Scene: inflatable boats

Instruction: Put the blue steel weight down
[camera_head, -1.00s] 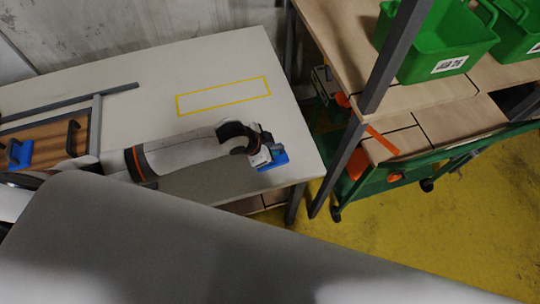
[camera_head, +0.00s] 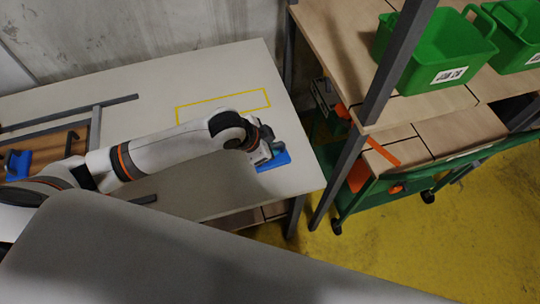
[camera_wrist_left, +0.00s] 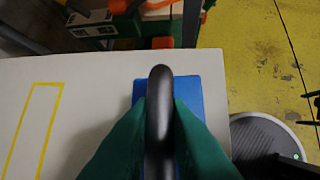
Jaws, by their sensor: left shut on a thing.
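The blue steel weight (camera_head: 280,161) is at the right end of the pale table (camera_head: 225,70) in the head view. In the left wrist view its blue plate (camera_wrist_left: 211,97) shows under a dark handle (camera_wrist_left: 159,95). My left gripper (camera_head: 263,156) is shut on that handle. In the wrist view its green fingers lie on both sides of the handle. I cannot tell whether the plate touches the table. A yellow outlined rectangle (camera_head: 223,106) is marked on the table, behind my arm. My right gripper is not in view.
A second blue piece (camera_head: 18,165) lies at the left beside a metal frame (camera_head: 95,125). A shelf post (camera_head: 385,75), green crates (camera_head: 430,50) and a green cart (camera_head: 390,185) stand to the right. Bare table surrounds the yellow outline.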

